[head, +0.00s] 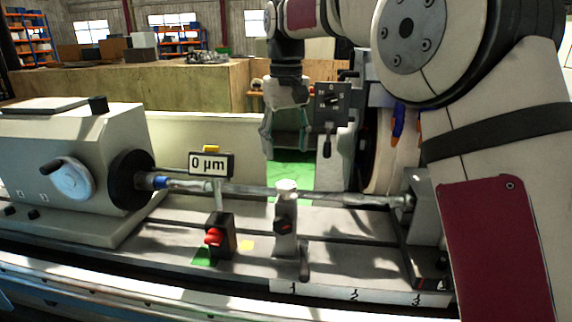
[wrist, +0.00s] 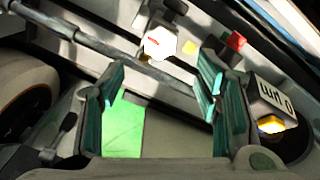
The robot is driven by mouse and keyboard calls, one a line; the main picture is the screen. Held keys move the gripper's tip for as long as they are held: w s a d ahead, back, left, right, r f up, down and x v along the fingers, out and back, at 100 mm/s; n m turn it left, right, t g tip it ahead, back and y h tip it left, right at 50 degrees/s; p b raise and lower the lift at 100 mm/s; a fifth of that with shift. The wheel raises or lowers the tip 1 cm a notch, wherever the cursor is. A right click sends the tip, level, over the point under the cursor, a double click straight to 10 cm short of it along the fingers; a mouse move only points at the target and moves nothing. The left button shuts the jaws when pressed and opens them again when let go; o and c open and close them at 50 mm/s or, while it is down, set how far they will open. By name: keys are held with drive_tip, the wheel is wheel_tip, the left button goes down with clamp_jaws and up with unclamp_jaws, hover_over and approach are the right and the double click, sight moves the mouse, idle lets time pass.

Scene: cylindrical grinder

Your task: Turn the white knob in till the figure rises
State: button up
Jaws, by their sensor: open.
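The white knob (head: 287,186) sits on top of a small steady-rest post (head: 286,220) that stands beside the long round bar (head: 245,190). In the wrist view the knob (wrist: 160,43) shows as a white many-sided cap with a red mark, beyond my fingertips. The display (head: 208,163) reads 0 µm; it also shows upside down in the wrist view (wrist: 275,95). My gripper (head: 288,150) is open and empty, pointing down, and appears above and behind the bar. In the wrist view its two fingers (wrist: 163,85) stand wide apart, with nothing between them.
A red button (head: 213,237) sits on the block below the display. A grinding wheel (head: 385,150) and a lever box (head: 331,105) are close to my gripper's right.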

sight(286, 183)
drive_tip(key=shift+r, duration=1.55)
idle(0.9)
wheel_tip(286, 183, down, 12)
drive_tip(key=n+p, duration=0.1)
drive_tip(key=n, duration=0.3)
drive_tip(key=shift+s, duration=0.1)
idle(0.5)
drive_tip(key=c, duration=1.2)
